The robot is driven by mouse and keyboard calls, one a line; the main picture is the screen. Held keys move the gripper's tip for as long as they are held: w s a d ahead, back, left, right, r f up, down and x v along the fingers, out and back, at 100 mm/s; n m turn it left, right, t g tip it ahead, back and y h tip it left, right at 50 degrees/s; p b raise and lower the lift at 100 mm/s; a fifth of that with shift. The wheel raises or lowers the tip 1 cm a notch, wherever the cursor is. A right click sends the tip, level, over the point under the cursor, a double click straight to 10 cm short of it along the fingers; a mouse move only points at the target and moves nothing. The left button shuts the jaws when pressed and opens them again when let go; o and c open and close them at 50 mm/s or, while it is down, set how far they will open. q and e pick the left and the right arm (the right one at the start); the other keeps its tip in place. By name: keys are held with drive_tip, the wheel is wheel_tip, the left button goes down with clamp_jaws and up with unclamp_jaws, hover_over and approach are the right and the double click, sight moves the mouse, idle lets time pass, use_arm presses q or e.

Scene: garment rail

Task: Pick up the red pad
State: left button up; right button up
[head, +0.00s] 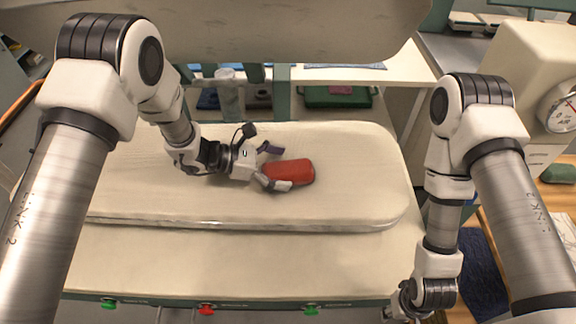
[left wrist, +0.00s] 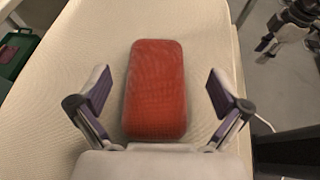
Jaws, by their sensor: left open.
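The red pad (head: 291,172) lies flat on the cream padded board (head: 350,205), near the middle of the head view. In the left wrist view the red pad (left wrist: 156,90) is upright in the frame, between my finger pads. My left gripper (head: 277,167) is open, with one finger on each side of the pad's near end. In the left wrist view my left gripper (left wrist: 158,82) shows a clear gap between each finger and the pad. My right gripper (head: 405,305) is low in the head view, partly cut off; its jaw state is unclear.
A large pale press head (head: 270,35) hangs over the back of the board. A green tray (head: 325,98) stands on the shelf behind. A machine with a dial (head: 562,108) is at the right. The board is clear around the pad.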

use_arm(q)
drive_tip(key=shift+w+d+f, duration=0.25)
drive_tip(key=shift+d+f, duration=0.1)
drive_tip(key=shift+d, duration=0.25)
drive_tip(key=shift+w+d+f, duration=0.25)
drive_tip(key=shift+d+f, duration=0.05)
drive_tip(key=shift+d, duration=0.25)
drive_tip(key=shift+s+a+r, duration=0.1)
drive_tip(key=shift+s, duration=0.05)
drive_tip(key=c, duration=1.3)
drive_tip(key=shift+r, duration=0.1)
drive_tip(key=shift+c, duration=0.2)
